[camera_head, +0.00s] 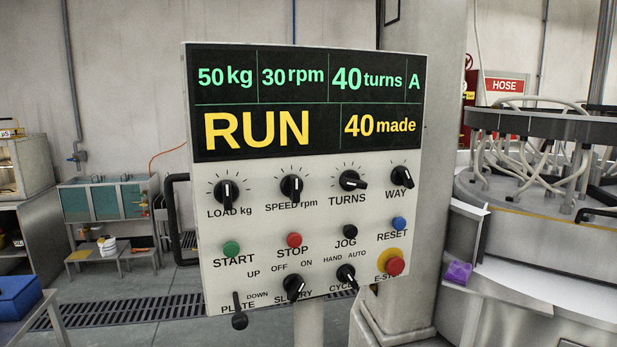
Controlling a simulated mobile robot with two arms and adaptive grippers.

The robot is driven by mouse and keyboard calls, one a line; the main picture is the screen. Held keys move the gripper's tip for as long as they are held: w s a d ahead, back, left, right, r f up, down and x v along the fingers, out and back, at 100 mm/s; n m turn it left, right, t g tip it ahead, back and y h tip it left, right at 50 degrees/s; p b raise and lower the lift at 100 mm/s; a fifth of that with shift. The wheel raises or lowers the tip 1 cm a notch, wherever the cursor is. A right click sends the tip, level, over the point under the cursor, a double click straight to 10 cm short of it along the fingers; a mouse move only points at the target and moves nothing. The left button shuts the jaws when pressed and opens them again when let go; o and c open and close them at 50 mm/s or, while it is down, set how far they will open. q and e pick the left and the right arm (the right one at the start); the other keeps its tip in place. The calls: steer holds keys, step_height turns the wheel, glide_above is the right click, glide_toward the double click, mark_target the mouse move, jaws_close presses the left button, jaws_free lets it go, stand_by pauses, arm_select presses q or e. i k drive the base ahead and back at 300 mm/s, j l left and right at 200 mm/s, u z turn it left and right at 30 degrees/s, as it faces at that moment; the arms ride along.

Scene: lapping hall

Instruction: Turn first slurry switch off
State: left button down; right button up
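The control panel (250,240) stands in the middle of the head view. The black slurry switch (293,288) is a rotary knob at its lower edge, partly covering its "SLURRY" label. "OFF" is printed to its upper left and "ON" to its upper right. The knob appears turned toward the upper right, on the ON side. The display (310,100) reads 50 kg, 30 rpm, 40 turns, A, RUN and 40 made. Neither of my grippers is in view.
Close to the slurry switch are the plate lever (238,312), the cycle knob (346,275) and the red emergency stop (394,266). Start, stop, jog and reset buttons sit above. A round lapping machine (545,205) stands at the right; a blue box (18,297) is at lower left.

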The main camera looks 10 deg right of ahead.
mark_target(294, 284)
steer(key=j+z, duration=0.25)
steer(key=j, duration=0.5)
steer(key=k+j+z, duration=0.1)
steer(key=j+z, duration=0.15)
steer(key=j, duration=0.45)
